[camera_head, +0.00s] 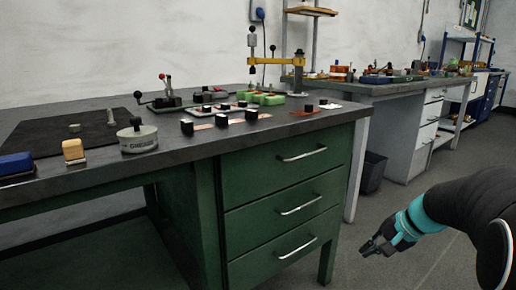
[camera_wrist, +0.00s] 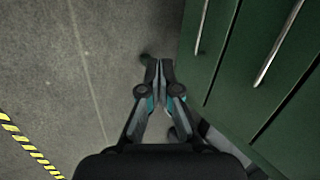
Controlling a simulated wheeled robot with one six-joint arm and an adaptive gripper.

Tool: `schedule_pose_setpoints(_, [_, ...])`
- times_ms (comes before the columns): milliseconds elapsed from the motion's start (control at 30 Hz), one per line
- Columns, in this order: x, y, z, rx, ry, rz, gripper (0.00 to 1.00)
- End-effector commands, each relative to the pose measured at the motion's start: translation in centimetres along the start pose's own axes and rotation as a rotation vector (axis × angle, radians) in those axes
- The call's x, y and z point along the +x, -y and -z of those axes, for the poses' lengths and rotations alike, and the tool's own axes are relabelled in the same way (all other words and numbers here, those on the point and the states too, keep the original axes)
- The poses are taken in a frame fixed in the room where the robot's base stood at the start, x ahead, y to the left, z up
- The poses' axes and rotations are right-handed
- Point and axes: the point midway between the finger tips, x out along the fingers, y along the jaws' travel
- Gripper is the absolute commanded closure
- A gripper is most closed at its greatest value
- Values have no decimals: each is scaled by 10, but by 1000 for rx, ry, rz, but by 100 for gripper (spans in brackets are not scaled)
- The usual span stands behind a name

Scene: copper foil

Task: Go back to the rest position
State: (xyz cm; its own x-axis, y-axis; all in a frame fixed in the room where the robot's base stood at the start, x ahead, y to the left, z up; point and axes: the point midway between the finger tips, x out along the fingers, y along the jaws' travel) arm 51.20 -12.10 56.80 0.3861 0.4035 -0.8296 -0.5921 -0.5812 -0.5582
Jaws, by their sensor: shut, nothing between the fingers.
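My gripper (camera_head: 374,246) hangs at the lower right of the head view, in front of the floor and to the right of the green drawer cabinet (camera_head: 270,163). In the wrist view my gripper (camera_wrist: 159,70) points down past the green drawer fronts (camera_wrist: 262,70). Its fingers are together with nothing between them. It is apart from the bench and touches nothing that I can see.
The dark workbench top (camera_head: 185,160) holds a round grey tin (camera_head: 138,138), a wood-handled block (camera_head: 74,151), a blue block (camera_head: 16,163) and several black-knobbed pieces. A second bench (camera_head: 385,88) stands behind. A dark bin (camera_head: 372,172) is between them. The floor (camera_head: 400,200) is clear.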

Motion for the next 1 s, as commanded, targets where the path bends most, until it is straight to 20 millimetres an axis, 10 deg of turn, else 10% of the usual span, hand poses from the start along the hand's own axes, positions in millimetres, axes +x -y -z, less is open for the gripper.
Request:
schedule_pose_setpoints(500, [-75,-32,-166,-560,-113,-423,100])
schedule_pose_setpoints(1000, [-129,3,-240,-878,-240,-366,100])
